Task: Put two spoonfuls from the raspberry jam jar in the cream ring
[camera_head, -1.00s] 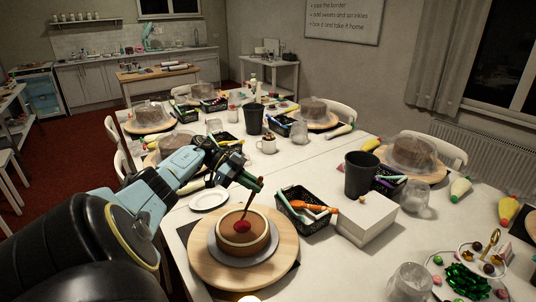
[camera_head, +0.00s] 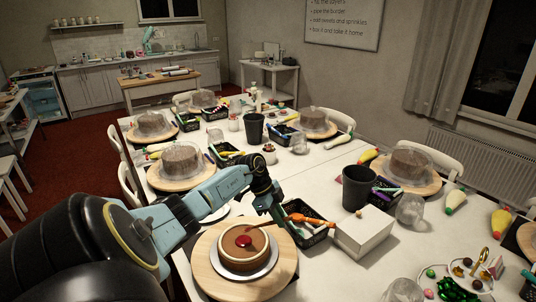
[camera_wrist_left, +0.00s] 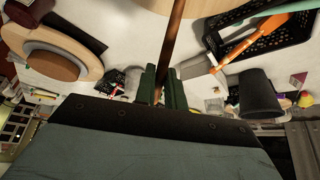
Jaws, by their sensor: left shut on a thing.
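The near cake (camera_head: 243,262) stands on a plate on a round wooden turntable (camera_head: 210,275). A pale cream ring (camera_head: 224,247) runs around its top edge, with a red jam patch (camera_head: 243,241) inside. My left gripper (camera_head: 277,208) is right of and behind the cake, shut on a brown spoon (camera_head: 264,223). The spoon slants left and down over the cake's far edge; I cannot tell whether its bowl carries jam. The left wrist view shows the fingers (camera_wrist_left: 162,88) around the spoon's handle (camera_wrist_left: 175,40). I cannot single out the raspberry jam jar. My right gripper is not in view.
A black basket (camera_head: 312,236) with piping tools sits just right of the gripper. A white box (camera_head: 364,232) and a black cup (camera_head: 357,187) stand beyond it. Covered cakes (camera_head: 181,162) line the table. A glass (camera_head: 410,208) stands at right.

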